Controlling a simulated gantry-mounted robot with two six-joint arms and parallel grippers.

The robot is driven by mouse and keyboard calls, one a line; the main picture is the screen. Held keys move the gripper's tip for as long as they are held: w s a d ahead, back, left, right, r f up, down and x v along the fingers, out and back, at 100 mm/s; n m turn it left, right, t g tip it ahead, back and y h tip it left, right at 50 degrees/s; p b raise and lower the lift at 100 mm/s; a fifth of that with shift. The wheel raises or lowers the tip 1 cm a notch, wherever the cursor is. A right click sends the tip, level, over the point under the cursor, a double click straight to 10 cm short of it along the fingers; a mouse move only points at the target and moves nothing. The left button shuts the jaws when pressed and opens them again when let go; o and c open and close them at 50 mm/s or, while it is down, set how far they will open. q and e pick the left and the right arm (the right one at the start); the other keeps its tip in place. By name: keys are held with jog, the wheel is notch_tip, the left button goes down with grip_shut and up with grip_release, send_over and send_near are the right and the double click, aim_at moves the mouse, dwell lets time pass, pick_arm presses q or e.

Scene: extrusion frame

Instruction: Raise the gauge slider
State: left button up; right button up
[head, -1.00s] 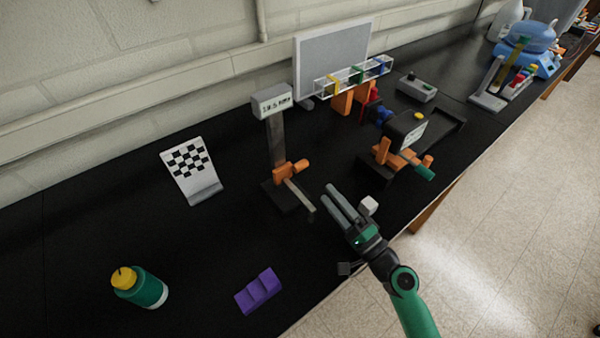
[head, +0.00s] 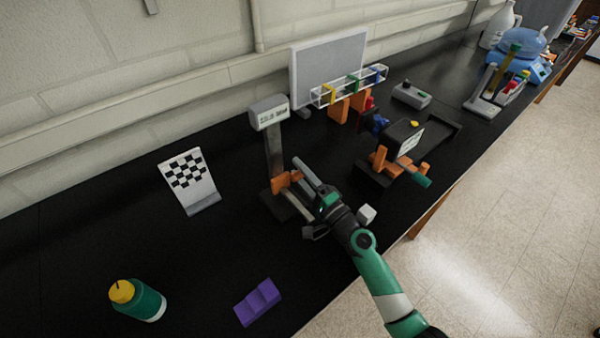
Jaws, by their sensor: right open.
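The height gauge stands upright on the bench, with a grey display head (head: 268,113) on top of a dark column (head: 274,152) and a dark base (head: 281,207). Its orange slider (head: 280,183) sits low on the column, just above the base. My right gripper (head: 298,178) is open at the slider's right side. One pale finger reaches along the slider's upper right; the gripper partly hides the slider and its scriber arm. I cannot tell whether the fingers touch it. My left gripper is not in view.
A checkered stand (head: 189,181) is left of the gauge. A purple block (head: 258,302) and a yellow-capped green bottle (head: 138,300) lie nearer the front. An orange-and-black fixture (head: 398,150) stands close on the right. The bench left of the gauge base is clear.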

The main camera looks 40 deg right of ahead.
grip_shut()
dwell(1.4)
